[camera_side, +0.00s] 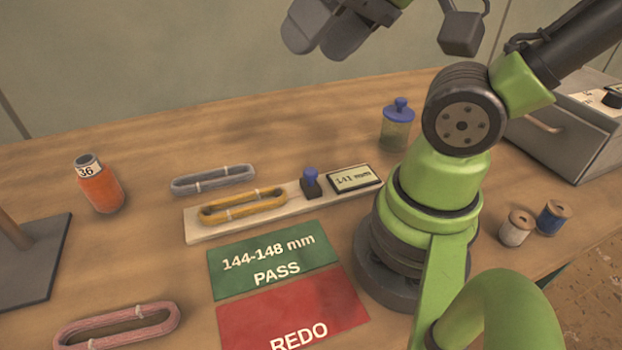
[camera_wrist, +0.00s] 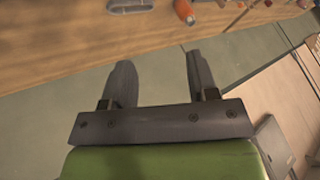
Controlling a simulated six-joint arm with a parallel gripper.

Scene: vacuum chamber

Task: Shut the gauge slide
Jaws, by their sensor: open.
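The gauge (camera_side: 195,233) is a pale board lying on the bench. A yellow looped bundle (camera_side: 243,206) with white ties lies along it. The gauge slide (camera_side: 311,184), a dark block with a blue knob, stands just right of the loop's right end, with a small gap seeming to show between them. The display (camera_side: 354,179) at the board's right end reads 141 mm. My gripper (camera_side: 320,38) is high above and behind the gauge at the top of the side view. In the wrist view my gripper (camera_wrist: 161,75) has its fingers apart with nothing between them.
A green PASS mat marked 144-148 mm (camera_side: 273,261) and a red REDO mat (camera_side: 292,308) lie in front. A grey loop (camera_side: 212,180) lies behind the gauge, a pink loop (camera_side: 117,326) front left. An orange bottle (camera_side: 101,190) and blue-lidded jar (camera_side: 397,130) stand nearby.

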